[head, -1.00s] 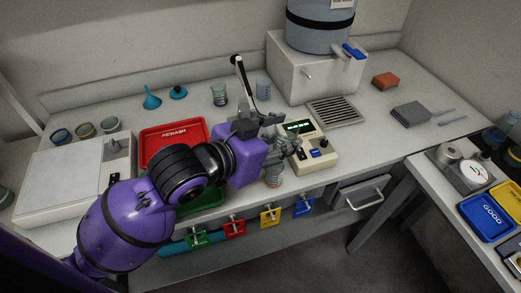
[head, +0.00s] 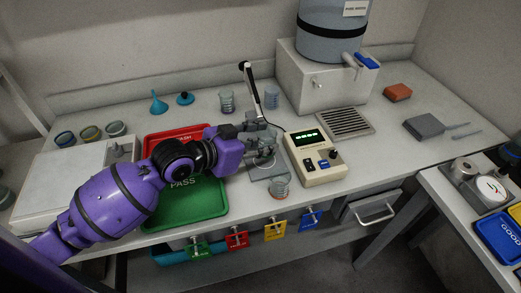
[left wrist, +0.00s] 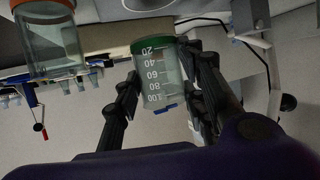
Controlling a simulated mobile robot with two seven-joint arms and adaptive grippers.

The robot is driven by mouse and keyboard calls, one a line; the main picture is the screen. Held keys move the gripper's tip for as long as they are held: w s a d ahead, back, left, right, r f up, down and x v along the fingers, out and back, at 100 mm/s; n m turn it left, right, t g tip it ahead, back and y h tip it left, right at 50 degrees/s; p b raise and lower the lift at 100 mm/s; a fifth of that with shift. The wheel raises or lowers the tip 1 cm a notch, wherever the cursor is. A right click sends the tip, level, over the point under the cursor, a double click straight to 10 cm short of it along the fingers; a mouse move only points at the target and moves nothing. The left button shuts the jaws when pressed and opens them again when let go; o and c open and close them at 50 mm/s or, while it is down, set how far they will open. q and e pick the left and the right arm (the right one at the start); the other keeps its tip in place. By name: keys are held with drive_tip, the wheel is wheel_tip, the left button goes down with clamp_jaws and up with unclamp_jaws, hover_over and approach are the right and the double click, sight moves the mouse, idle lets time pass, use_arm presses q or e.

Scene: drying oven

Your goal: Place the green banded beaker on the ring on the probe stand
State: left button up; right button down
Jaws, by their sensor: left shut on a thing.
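My left gripper (head: 264,148) is over the left part of the probe stand (head: 262,172), a grey plate with a tilted probe arm (head: 252,86). In the left wrist view my left gripper (left wrist: 160,98) is shut on the green banded beaker (left wrist: 163,78), a clear beaker with white graduations. In the head view the gripper mostly hides this beaker. An orange banded beaker (head: 280,187) stands at the front of the stand; it also shows in the left wrist view (left wrist: 50,42), apart from the held one. The ring cannot be made out. My right gripper is not in view.
A meter (head: 316,160) with a green display stands right of the stand. A green PASS tray (head: 208,203) and a red tray (head: 160,137) lie to the left, under my arm. Beakers (head: 226,100) (head: 271,97) stand behind. The bench's front edge is close.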

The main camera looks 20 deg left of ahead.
use_arm(q)
drive_tip(key=shift+w+a+f, duration=0.25)
drive_tip(key=shift+f, duration=0.85)
drive_tip(key=shift+w+a+f, duration=0.1)
drive_tip(key=shift+f, duration=0.8)
drive_tip(key=shift+f+b, duration=0.15)
drive_tip(key=shift+b, duration=0.15)
drive_tip(key=o, duration=1.2)
